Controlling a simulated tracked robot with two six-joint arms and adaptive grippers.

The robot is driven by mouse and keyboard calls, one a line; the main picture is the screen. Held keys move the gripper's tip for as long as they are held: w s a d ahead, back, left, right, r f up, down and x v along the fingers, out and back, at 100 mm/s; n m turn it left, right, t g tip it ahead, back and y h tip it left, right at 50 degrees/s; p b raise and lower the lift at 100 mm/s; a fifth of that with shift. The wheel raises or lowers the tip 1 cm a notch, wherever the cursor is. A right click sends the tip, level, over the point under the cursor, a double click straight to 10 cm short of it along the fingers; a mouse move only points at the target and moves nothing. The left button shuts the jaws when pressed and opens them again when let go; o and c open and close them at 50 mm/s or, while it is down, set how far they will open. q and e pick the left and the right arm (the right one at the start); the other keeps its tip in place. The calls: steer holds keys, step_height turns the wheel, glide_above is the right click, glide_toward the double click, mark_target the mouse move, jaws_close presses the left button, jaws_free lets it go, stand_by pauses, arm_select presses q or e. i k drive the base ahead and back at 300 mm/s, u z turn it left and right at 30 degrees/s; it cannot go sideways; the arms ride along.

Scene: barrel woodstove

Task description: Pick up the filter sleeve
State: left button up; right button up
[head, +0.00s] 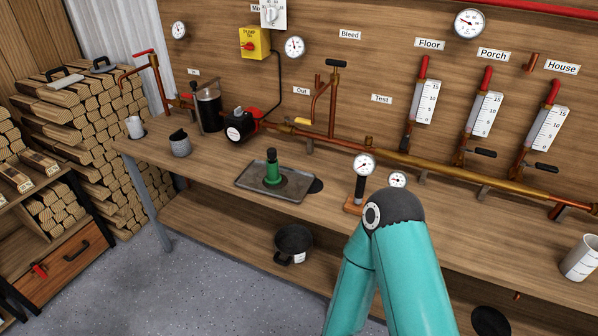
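I cannot tell for certain which object is the filter sleeve. A small pale cylinder (135,127) stands upright at the left end of the workbench, on a dark round patch. A green fitting with a black top (272,168) stands upright on a dark tray (246,187) near the bench's front edge. A dark cylindrical housing (209,110) stands in the pipe line at the back left. A teal arm of mine rises at the lower middle and hides part of the bench front. Neither gripper shows.
A grey lidded pot (180,143) stands on the left of the workbench (210,163). A pump (238,127) and copper pipes (430,167) run along the back. A gauge on a wooden stand (362,167) is close to my arm. A black pot (293,243) sits below.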

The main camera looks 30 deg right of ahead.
mark_target(273, 178)
steer(key=z, duration=0.05)
steer(key=i, duration=1)
steer(key=z, duration=0.05)
